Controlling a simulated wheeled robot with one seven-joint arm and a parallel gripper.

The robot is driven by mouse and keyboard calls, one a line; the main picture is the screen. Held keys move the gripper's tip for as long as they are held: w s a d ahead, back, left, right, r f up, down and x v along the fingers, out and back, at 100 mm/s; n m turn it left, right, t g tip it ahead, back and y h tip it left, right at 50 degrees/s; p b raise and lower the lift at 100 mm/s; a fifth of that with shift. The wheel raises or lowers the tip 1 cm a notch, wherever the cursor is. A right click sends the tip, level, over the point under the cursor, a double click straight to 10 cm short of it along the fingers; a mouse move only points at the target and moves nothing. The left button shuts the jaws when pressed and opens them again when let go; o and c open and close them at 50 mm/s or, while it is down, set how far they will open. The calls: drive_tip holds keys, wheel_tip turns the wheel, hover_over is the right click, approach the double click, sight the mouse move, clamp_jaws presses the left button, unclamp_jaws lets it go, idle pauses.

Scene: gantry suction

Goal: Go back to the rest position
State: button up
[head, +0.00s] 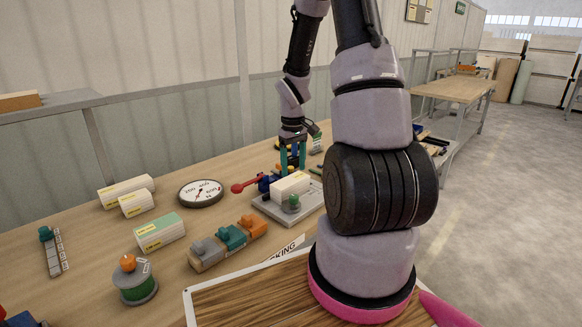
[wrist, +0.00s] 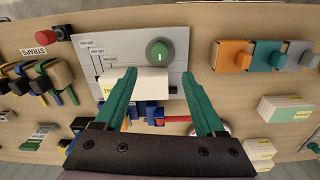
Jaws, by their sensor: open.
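My gripper (head: 293,155) has teal fingers, parted and empty, pointing down over the far side of a grey plate on the bench. In the wrist view the open fingers (wrist: 158,76) frame a white block (wrist: 150,82), the left finger covering part of it. The head view shows this block (head: 290,186) lying on the grey plate (head: 312,205), beside a green knob (head: 293,203). A blue clamp with a red handle (head: 240,187) is at the plate's left edge; its red handle also shows in the wrist view (wrist: 176,119). Contact between fingers and block cannot be told.
A round gauge (head: 201,193), white-and-green boxes (head: 159,232) and a row of orange, teal and grey clamps (head: 229,243) lie left of the plate. A reel with an orange knob (head: 134,280) stands nearer. Straps (wrist: 62,74) lie on the plate's other side.

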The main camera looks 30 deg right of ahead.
drive_tip(key=s+a+r+m+t, duration=0.2)
drive_tip(key=a+r, duration=0.1)
drive_tip(key=r, duration=0.6)
drive_tip(key=s+a+r+m+t, duration=0.1)
drive_tip(key=s+a+r, duration=0.1)
drive_tip(key=r, duration=0.7)
drive_tip(key=s+a+r+m+t+y, duration=0.2)
drive_tip(key=s+a+r, duration=0.5)
drive_tip(key=s+r, duration=0.6)
drive_tip(key=shift+s+r+m+t, duration=0.15)
drive_tip(key=shift+s+m+t, duration=0.3)
drive_tip(key=shift+m+t, duration=0.5)
